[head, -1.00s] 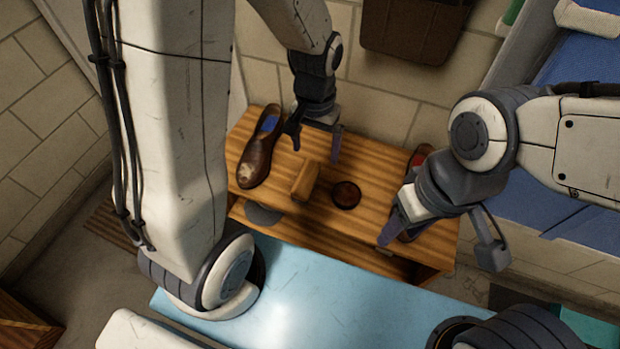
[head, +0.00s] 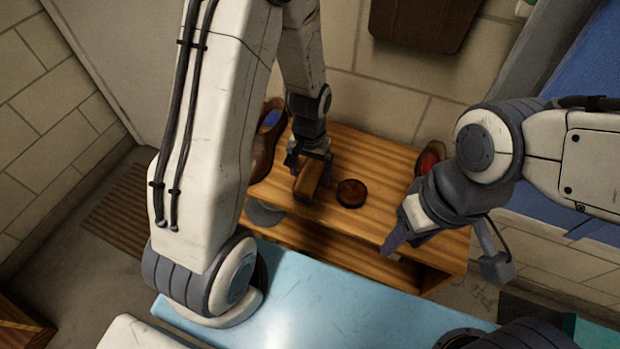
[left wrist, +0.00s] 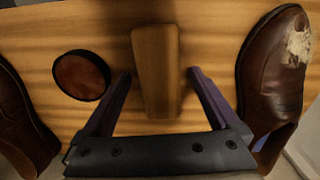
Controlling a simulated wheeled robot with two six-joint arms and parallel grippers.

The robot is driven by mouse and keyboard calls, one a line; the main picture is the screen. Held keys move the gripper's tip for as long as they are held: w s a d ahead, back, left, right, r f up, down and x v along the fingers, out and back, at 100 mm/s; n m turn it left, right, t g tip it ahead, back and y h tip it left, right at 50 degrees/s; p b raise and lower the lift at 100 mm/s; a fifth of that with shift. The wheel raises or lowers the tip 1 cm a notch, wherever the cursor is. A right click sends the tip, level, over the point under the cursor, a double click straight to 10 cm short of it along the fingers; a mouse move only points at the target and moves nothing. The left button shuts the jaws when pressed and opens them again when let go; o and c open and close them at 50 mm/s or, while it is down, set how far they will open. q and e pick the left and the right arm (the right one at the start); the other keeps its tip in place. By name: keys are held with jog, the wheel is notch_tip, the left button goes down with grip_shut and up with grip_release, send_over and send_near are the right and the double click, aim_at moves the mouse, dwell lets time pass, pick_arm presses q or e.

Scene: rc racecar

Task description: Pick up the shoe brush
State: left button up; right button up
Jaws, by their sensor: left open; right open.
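The shoe brush (head: 308,181) is a tan wooden block lying on the wooden bench (head: 375,155). In the left wrist view the brush (left wrist: 157,70) lies lengthwise between the two fingers of my left gripper (left wrist: 158,85), with a gap on both sides. My left gripper (head: 309,168) is open, pointing down right at the brush in the head view and partly covering it. My right gripper (head: 440,250) is open and empty near the bench's right front edge, away from the brush.
A round tin of brown polish (head: 351,193) sits just right of the brush. A brown shoe with a scuffed toe (left wrist: 275,70) is on the other side. Another shoe (head: 430,158) stands at the bench's right end. A light blue surface (head: 320,295) is in front.

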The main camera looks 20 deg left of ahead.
aim_at(313, 175)
pick_arm(q)
jog(key=shift+f, duration=0.15)
jog(key=c, duration=1.5)
jog(key=shift+r, duration=0.6)
jog(key=r, duration=0.1)
jog(key=r+p, duration=0.1)
jog(key=d+r, duration=0.1)
jog(key=r, duration=0.1)
jog(key=shift+s, duration=0.25)
jog(key=s+d+r+p, duration=0.2)
jog(key=s+d+r, duration=0.3)
jog(key=d, duration=0.4)
jog(key=shift+s+r, duration=0.15)
jog(key=shift+r, duration=0.3)
